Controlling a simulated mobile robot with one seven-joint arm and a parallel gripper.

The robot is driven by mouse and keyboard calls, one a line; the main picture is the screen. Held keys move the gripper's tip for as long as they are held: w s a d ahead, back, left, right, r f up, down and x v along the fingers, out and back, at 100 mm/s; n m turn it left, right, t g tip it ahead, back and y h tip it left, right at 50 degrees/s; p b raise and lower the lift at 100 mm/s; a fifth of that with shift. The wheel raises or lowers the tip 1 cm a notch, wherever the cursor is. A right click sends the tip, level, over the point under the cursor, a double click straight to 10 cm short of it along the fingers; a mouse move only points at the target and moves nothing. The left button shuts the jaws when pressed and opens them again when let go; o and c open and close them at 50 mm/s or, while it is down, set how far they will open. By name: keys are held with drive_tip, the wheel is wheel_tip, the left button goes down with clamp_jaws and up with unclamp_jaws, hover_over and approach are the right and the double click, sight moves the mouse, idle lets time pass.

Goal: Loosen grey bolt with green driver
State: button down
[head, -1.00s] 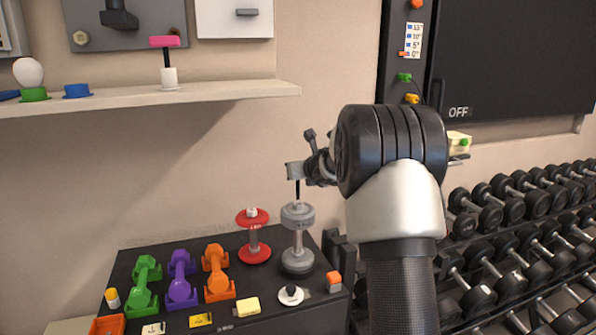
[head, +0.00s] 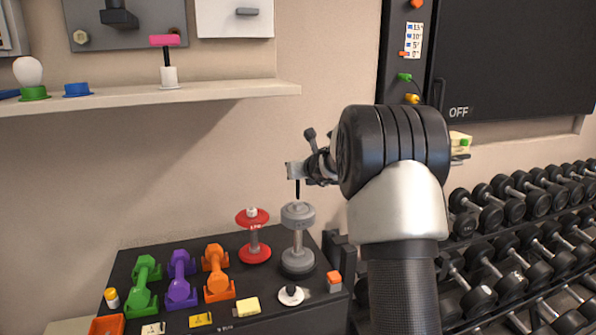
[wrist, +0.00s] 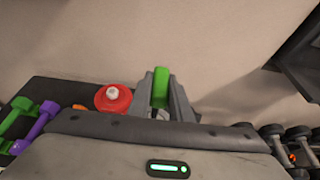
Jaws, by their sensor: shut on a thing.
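My gripper (head: 296,170) is shut on the green driver (wrist: 160,87), whose green handle stands between the fingers in the wrist view. In the head view the handle is hidden by the gripper. The driver's thin black shaft (head: 298,190) points straight down to the top of the upright grey dumbbell (head: 298,262). The shaft's tip appears to meet the dumbbell's top. I cannot make out the grey bolt itself there. The grey dumbbell is hidden behind my gripper in the wrist view.
An upright red dumbbell (head: 253,250) stands close left of the grey one. Green (head: 143,285), purple (head: 180,280) and orange (head: 216,272) dumbbells lie farther left. A wall shelf (head: 200,97) holds a pink-handled driver (head: 165,42). A dumbbell rack (head: 510,250) fills the right.

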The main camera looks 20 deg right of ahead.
drive_tip(key=shift+f+b, duration=1.4)
drive_tip(key=shift+b, duration=0.15)
drive_tip(key=c, duration=1.5)
unclamp_jaws()
drive_tip(key=shift+c, duration=0.2)
drive_tip(key=shift+b+v, duration=0.4)
drive_tip(key=shift+v, duration=2.15)
drive_tip(key=shift+s+r, duration=0.1)
